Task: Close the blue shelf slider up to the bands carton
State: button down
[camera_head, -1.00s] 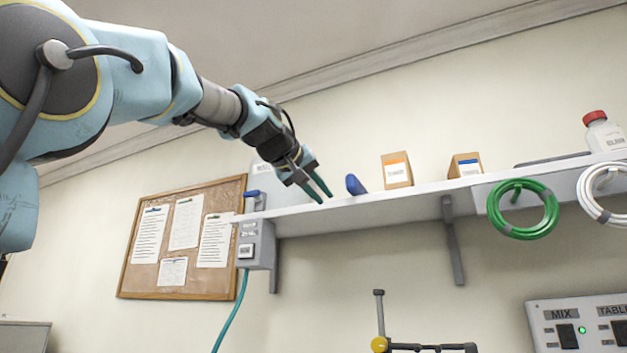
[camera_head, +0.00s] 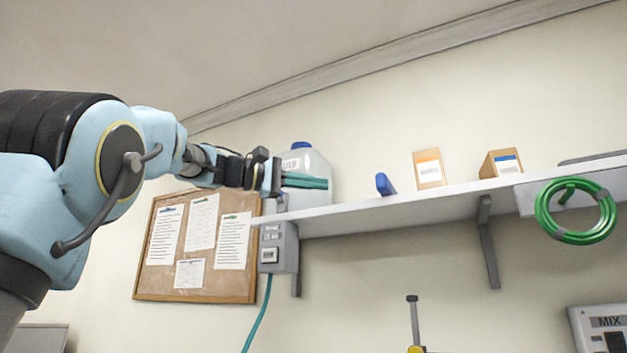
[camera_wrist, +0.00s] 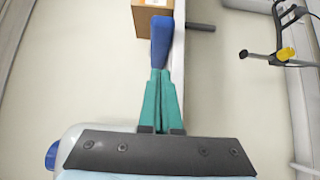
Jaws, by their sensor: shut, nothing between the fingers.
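The blue slider (camera_head: 385,184) stands on the wall shelf, leaning slightly. It also shows straight ahead of my fingertips in the wrist view (camera_wrist: 160,40). To its right, across a gap, stands a brown carton with an orange label (camera_head: 429,169); part of it shows in the wrist view (camera_wrist: 153,16). Farther right is a carton with a blue label (camera_head: 500,164). I cannot read which is the bands carton. My gripper (camera_head: 326,183) has its green fingers together and empty, pointing right along the shelf, left of the slider and apart from it in the head view.
The white shelf (camera_head: 340,216) has a grey control box (camera_head: 278,248) below its left end. A translucent jug with a blue cap (camera_head: 313,168) stands behind my fingers. A green hose coil (camera_head: 545,220) hangs at the right. The shelf between fingers and slider looks clear.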

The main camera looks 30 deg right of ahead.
aim_at(383, 180)
jog(key=s+d+p, duration=0.3)
jog(key=s+d, duration=0.2)
jog(key=d, duration=0.4)
jog(key=s+d, duration=0.2)
jog(key=s, duration=0.1)
jog(key=shift+s+d+f+b, duration=0.1)
jog(key=shift+s+b, duration=0.15)
jog(key=shift+b, duration=0.1)
jog(key=shift+s+d, duration=0.2)
jog(key=shift+s, duration=0.1)
